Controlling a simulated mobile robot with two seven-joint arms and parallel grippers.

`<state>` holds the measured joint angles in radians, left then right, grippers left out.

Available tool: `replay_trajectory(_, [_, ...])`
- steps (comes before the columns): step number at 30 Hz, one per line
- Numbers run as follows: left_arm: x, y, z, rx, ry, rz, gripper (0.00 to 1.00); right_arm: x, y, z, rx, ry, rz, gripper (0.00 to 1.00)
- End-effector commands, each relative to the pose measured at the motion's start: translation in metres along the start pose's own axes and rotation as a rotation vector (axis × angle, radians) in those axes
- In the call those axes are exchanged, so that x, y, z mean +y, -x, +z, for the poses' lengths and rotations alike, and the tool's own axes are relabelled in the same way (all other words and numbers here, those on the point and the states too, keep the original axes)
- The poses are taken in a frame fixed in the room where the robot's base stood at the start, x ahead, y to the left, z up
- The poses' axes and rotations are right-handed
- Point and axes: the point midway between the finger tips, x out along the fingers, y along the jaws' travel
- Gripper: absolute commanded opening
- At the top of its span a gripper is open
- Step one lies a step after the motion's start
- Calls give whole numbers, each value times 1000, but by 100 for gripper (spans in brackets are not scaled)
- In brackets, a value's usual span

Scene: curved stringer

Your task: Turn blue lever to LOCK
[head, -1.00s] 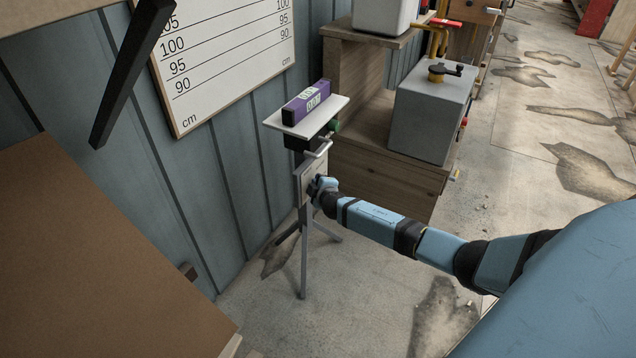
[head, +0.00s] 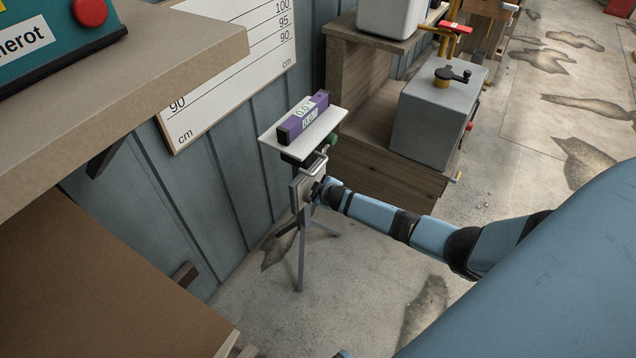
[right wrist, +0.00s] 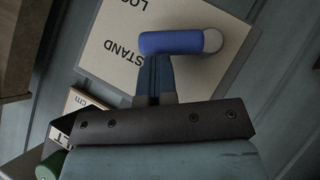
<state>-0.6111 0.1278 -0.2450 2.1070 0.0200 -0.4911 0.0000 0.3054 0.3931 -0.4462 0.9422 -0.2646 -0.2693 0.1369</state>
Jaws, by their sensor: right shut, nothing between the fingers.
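The blue lever (right wrist: 172,43) lies across the right wrist view, its round grey-capped end to the right. Behind it is a pale plate (right wrist: 105,40) lettered STAND and, partly cut off, LOC. My right gripper (right wrist: 155,64) is shut and empty, its fingertips right at the lever's left part; I cannot tell whether they touch. In the head view my right gripper (head: 318,191) reaches the plate (head: 298,192) on the tripod stand (head: 301,255), and the lever is hidden there. My left gripper is not in view.
A white tabletop (head: 335,121) on the stand carries a purple level (head: 292,128). A grey box (head: 425,120) stands on a wooden shelf unit (head: 385,168) to the right. A wooden shelf edge (head: 190,70) juts in at upper left. Floor around the stand is open.

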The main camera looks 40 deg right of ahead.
Motion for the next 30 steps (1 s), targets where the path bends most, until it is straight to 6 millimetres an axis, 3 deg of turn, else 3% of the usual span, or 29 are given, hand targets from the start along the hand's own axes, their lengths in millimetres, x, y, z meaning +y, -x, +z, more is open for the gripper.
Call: replay_trajectory(30, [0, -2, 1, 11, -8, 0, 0, 5, -20, 17, -1, 2, 2, 0])
